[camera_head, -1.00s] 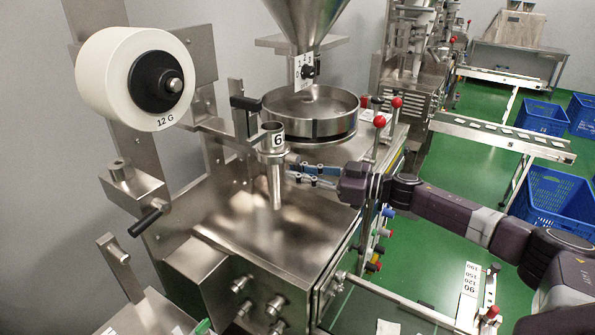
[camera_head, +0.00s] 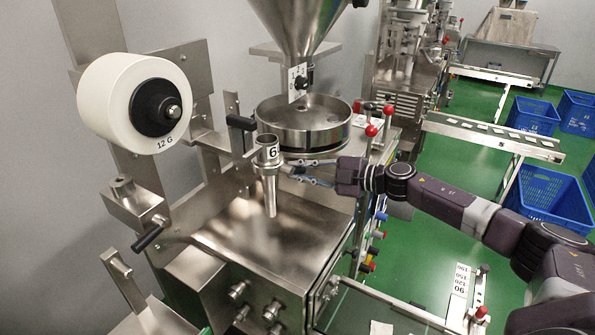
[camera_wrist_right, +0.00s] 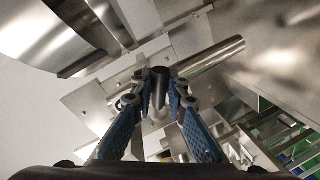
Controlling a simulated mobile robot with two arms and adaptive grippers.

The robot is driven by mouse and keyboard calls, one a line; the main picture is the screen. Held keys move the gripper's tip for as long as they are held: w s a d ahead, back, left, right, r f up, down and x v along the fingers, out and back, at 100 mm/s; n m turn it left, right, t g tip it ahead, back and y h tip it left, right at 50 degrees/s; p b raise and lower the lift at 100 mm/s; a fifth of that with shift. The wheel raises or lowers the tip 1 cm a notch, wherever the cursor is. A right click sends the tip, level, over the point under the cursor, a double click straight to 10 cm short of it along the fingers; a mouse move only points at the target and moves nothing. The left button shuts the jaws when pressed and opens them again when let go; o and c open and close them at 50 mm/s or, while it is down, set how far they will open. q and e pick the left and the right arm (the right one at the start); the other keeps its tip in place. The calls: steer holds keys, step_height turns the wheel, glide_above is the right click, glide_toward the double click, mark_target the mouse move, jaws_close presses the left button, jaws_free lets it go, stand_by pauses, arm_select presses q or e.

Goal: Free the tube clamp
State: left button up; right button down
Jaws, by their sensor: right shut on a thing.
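The steel forming tube (camera_head: 269,190), with a label 6 at its top, stands above the machine's front deck. My right gripper (camera_head: 293,169) is at the right side of this tube, just below its collar. In the right wrist view my gripper (camera_wrist_right: 162,90) has its blue-padded fingers closed around a dark round handle (camera_wrist_right: 160,77), which I take to be the tube clamp's. A shiny steel cylinder (camera_wrist_right: 218,56) lies just behind it. In the head view the fingers hide the clamp, so its setting cannot be told. My left gripper is not in view.
A round steel pan (camera_head: 304,128) sits under the hopper (camera_head: 300,25), close above my right gripper. Red-knobbed levers (camera_head: 371,131) stand near my right wrist. A white film roll (camera_head: 118,100) is at the left. The steel deck (camera_head: 255,245) below the tube is clear.

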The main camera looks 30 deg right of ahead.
steer(key=shift+d+r+n+h+p, duration=0.1)
steer(key=shift+r+n+h+p, duration=0.4)
steer(key=shift+n, duration=0.7)
steer(key=n, duration=0.1)
steer(key=r+n, duration=0.1)
steer(key=shift+r+n+t+h, duration=0.1)
steer(key=shift+n+t+h, duration=0.3)
steer(key=n, duration=0.2)
steer(key=r+n+p, duration=0.1)
steer(key=n, duration=0.1)
steer(key=shift+a+r+t+h, duration=0.2)
steer(key=shift+t+h, duration=0.2)
steer(key=shift+s, duration=0.1)
steer(key=c, duration=1.9)
jaws_free()
